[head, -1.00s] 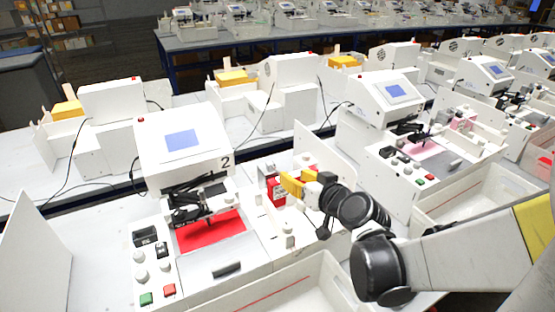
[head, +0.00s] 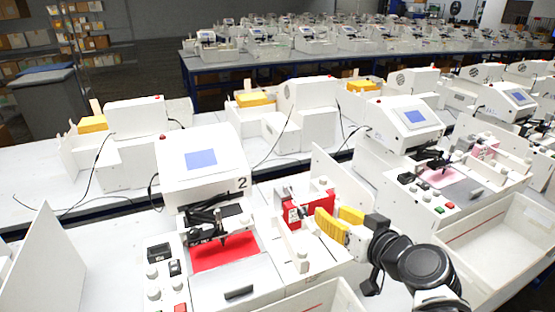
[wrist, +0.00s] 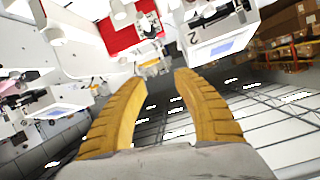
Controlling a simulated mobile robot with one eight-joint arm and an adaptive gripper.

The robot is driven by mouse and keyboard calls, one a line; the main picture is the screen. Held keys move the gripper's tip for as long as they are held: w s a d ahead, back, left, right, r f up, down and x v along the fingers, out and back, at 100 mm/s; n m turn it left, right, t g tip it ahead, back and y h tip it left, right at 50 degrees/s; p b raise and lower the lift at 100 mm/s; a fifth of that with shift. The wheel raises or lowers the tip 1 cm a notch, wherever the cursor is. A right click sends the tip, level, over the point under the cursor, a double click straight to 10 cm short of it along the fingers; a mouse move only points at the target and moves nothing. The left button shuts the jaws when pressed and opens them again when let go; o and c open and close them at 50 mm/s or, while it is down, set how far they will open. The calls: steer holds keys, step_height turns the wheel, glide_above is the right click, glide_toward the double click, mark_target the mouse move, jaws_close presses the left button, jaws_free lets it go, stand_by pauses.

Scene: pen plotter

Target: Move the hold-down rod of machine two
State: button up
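Machine two (head: 200,170), white with a blue screen and a "2", stands left of centre in the head view. Its red bed (head: 225,252) lies under a black carriage (head: 215,225); the bed also shows in the wrist view (wrist: 120,36). I cannot pick out the hold-down rod for certain. A red block (head: 318,203) and small white posts (head: 302,252) are on the machine's right part. My gripper (head: 331,212), with yellow fingers, is just right of the red block, apart and empty. In the wrist view its fingers (wrist: 161,80) are spread, with a pale fitting (wrist: 154,67) beyond them.
A white upright panel (head: 332,180) stands behind the gripper. A similar machine (head: 405,125) is to the right, with an open white tray (head: 500,240) in front. Another panel (head: 45,265) stands at the left. Black cables lie on the tables behind.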

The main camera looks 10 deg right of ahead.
steer(key=shift+v, duration=1.25)
steer(key=s+a+f+g+h+b, duration=0.2)
steer(key=s+a+f+g+b, duration=0.2)
steer(key=f, duration=0.5)
steer(key=shift+s+f+g+h+b, duration=0.35)
steer(key=shift+s+g+b, duration=0.35)
steer(key=shift+s+g, duration=0.95)
steer(key=shift+s+t, duration=0.2)
steer(key=shift+t, duration=0.15)
